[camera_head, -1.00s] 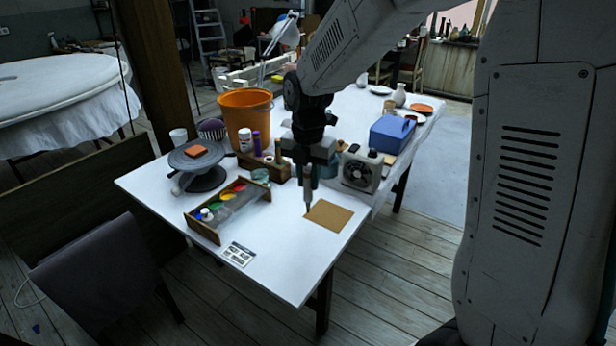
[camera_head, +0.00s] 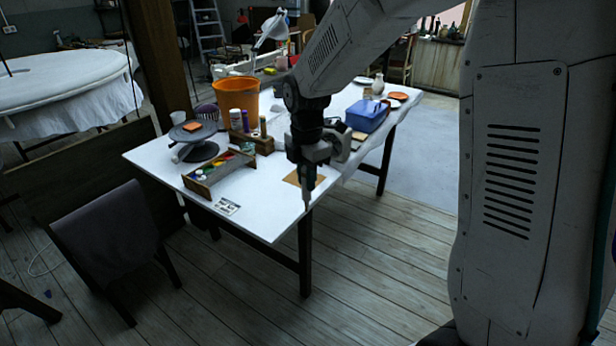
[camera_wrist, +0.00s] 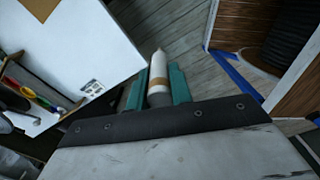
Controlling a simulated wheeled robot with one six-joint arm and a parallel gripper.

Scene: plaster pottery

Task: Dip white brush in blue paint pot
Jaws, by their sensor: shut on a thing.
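My gripper (camera_head: 306,172) is shut on the white brush (camera_wrist: 158,68), which has a tan band and a pale pointed end in the wrist view. The green finger pads clasp it on both sides. In the head view the gripper points down by the table's near right edge, with the brush (camera_head: 307,198) below it, well right of the paint tray. The wooden paint tray (camera_head: 196,187) holds small colored pots. Part of the tray's contents shows at the wrist view's left edge.
A brown square sheet (camera_head: 292,180) lies behind the gripper. A printed card (camera_head: 227,207) lies near the front edge. An orange bucket (camera_head: 237,90), a turntable (camera_head: 199,150) and a blue box (camera_head: 367,114) stand farther back. Floor is open in front of the table.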

